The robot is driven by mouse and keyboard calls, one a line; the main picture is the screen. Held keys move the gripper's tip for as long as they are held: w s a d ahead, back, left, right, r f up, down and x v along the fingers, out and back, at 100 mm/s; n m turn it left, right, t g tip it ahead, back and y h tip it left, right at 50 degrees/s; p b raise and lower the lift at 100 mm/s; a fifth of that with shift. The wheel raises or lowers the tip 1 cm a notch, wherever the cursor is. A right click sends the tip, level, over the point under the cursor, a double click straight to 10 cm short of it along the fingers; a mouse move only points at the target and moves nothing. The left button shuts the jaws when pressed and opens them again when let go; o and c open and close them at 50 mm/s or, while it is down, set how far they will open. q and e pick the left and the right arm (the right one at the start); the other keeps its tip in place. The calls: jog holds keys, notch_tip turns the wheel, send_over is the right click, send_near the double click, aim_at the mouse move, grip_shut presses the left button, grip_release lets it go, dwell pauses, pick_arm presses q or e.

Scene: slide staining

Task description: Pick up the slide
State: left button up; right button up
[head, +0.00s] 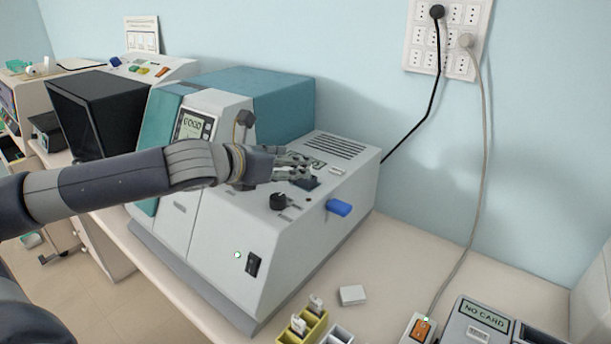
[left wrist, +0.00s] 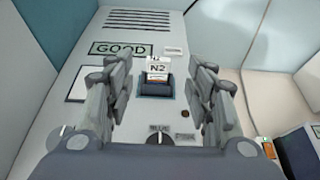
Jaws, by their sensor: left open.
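The slide (left wrist: 157,67), with a white label reading "N2", stands in a dark slot (left wrist: 156,88) on top of the grey machine (head: 312,220) in the left wrist view. Its lower part is hidden in the slot. My left gripper (left wrist: 160,75) is open, with one finger on each side of the slide and a gap on both sides. In the head view my left gripper (head: 297,170) is over the machine's top and hides the slide there. My right gripper is not in view.
The machine has a display reading "GOOD" (left wrist: 121,48), a black knob (head: 278,201) and a blue tab (head: 339,208) on its side. A yellow rack (head: 301,333) with slides and a small white block (head: 353,295) are on the table. A "NO CARD" device (head: 480,318) is at the right.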

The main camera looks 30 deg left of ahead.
pick_arm(q)
jog(key=shift+w, duration=0.2)
jog(key=p+x, duration=0.1)
jog(key=x, duration=0.2)
jog(key=shift+w+f+p, duration=0.1)
jog(key=shift+w+p, duration=0.2)
jog(key=shift+p, duration=0.05)
jog(key=shift+w+f, duration=0.3)
jog(key=shift+w, duration=0.25)
jog(key=c, duration=1.2)
